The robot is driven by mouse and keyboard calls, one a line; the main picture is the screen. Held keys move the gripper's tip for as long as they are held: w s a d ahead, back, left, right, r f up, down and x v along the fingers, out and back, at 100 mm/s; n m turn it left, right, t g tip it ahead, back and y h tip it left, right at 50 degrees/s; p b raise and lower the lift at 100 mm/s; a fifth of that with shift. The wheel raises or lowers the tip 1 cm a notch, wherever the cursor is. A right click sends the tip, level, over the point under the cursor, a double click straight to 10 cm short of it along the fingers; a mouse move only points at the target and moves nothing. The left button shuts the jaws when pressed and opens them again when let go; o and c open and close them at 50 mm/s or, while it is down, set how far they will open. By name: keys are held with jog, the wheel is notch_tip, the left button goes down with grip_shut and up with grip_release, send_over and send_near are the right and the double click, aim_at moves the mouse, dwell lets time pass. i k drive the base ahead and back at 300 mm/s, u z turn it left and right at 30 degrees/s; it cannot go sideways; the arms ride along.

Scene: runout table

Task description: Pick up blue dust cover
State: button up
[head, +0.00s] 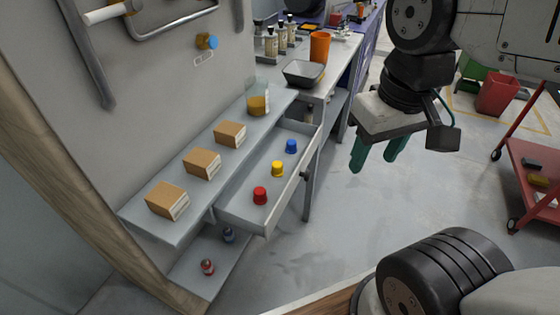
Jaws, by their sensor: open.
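A small blue cap (291,146) stands in the open drawer (238,209), towards its far end. A yellow cap (277,168) and a red cap (260,195) stand nearer in a row with it. Another blue piece (207,41) sits on a fitting on the wall panel, above a small label. I cannot tell for sure which blue piece is the dust cover. My gripper (377,157) hangs to the right of the drawer, over the floor. Its green fingers are apart and empty, clear of all the caps.
Several cardboard boxes (203,163) and a beaker (258,98) line the shelf left of the drawer. A grey tray (304,73) and an orange cup (320,47) stand behind. A red cart (535,168) is at right. Floor between drawer and cart is clear.

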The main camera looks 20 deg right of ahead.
aim_at(292, 148)
jog(key=z, duration=0.15)
jog(key=k, duration=0.45)
jog(key=z, duration=1.45)
jog(key=i, duration=0.75)
jog(key=u, duration=0.65)
jog(key=i, duration=0.9)
jog(key=u, duration=0.8)
